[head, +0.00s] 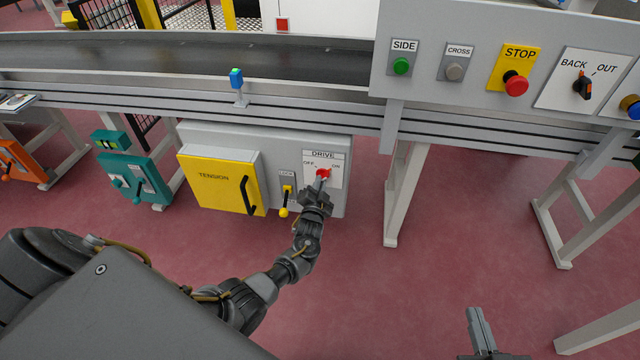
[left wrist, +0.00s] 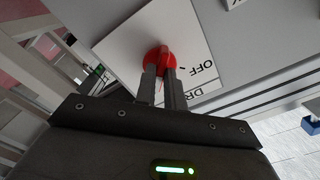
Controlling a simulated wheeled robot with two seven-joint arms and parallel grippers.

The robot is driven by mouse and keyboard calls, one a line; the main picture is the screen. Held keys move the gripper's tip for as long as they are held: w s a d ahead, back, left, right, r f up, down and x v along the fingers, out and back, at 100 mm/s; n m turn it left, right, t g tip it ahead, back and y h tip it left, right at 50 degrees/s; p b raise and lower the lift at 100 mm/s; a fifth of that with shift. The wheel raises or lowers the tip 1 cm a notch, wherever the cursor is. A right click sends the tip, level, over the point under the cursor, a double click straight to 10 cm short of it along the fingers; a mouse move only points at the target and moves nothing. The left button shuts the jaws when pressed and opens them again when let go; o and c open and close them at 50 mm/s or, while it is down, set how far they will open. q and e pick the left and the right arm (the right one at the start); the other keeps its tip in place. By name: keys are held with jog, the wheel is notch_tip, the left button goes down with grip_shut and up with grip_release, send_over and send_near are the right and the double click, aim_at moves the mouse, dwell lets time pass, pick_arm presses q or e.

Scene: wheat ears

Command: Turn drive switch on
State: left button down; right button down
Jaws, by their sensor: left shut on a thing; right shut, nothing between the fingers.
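The drive switch (head: 323,172) is a red rotary knob on a white plate marked DRIVE, OFF and ON, on the grey box under the conveyor. It also shows in the left wrist view (left wrist: 159,57), where the OFF mark is visible beside it. My left gripper (head: 321,183) is at the knob, its fingers (left wrist: 161,75) shut on it. The fingers partly cover the knob, and I cannot tell exactly which mark it points to. My right gripper (head: 480,325) is shut and empty, low at the right over the floor, far from the switch.
Left of the switch are a LOCK lever with a yellow knob (head: 284,211) and a yellow TENSION door (head: 215,180) with a black handle. The conveyor (head: 200,62) runs above. A panel with a red STOP button (head: 516,85) is upper right. A support leg (head: 405,190) stands right of the box.

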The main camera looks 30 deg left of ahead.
jog(key=shift+d+f, duration=0.1)
jog(key=shift+f, duration=0.05)
pick_arm(q)
jog(key=c, duration=1.5)
grip_release()
jog(key=shift+s, duration=0.1)
